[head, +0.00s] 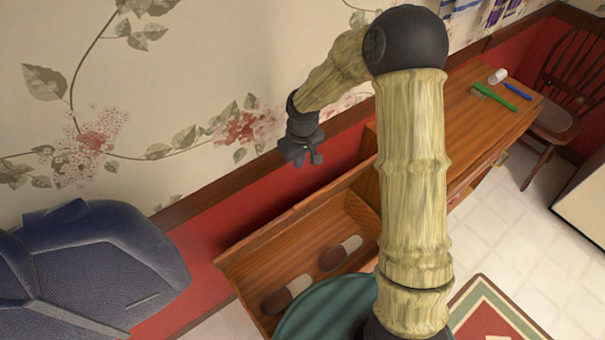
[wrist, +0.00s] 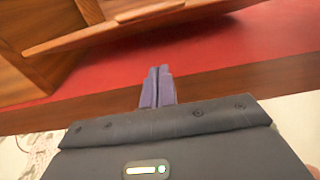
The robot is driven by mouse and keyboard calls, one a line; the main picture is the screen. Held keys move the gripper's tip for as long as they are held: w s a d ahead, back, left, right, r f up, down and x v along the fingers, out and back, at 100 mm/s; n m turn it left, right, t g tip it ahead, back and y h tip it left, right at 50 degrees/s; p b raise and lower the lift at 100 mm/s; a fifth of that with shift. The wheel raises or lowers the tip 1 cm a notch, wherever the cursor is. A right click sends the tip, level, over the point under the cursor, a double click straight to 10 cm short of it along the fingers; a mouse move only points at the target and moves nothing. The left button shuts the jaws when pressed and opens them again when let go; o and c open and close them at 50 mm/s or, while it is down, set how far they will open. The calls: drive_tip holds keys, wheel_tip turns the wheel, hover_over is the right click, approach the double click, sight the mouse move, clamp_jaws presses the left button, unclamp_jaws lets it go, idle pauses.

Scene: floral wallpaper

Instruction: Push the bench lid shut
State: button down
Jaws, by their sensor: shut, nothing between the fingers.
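The wooden bench (head: 362,212) stands below the red lower wall, with its compartment open to view. A long wooden panel along its wall side, seemingly the raised lid (head: 285,228), shows its edge from lower left to upper right. In the wrist view, wooden boards of the bench (wrist: 25,62) are at the upper left. My gripper (head: 303,160) is above and on the wall side of that panel, apart from it in the picture. In the wrist view, its purple fingers (wrist: 157,72) are together and empty, pointing toward the red wall. My arm hides the bench's right part.
Two brown-and-white shoes (head: 333,256) lie inside the bench. A blue armchair (head: 95,265) stands at left, and a round green object (head: 320,310) is in front. The wooden counter (head: 455,120) at right holds a green brush (head: 495,97). A chair (head: 560,110) stands beyond.

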drive_tip(key=f, duration=0.3)
drive_tip(key=s+d+f+p, duration=0.1)
drive_tip(key=f, duration=0.3)
drive_tip(key=s+f, duration=0.1)
drive_tip(key=f, duration=0.2)
drive_tip(key=shift+d+f, duration=0.2)
drive_tip(key=shift+s+d+f, duration=0.1)
drive_tip(key=shift+s+f, duration=0.05)
drive_tip(key=shift+s+f, duration=0.1)
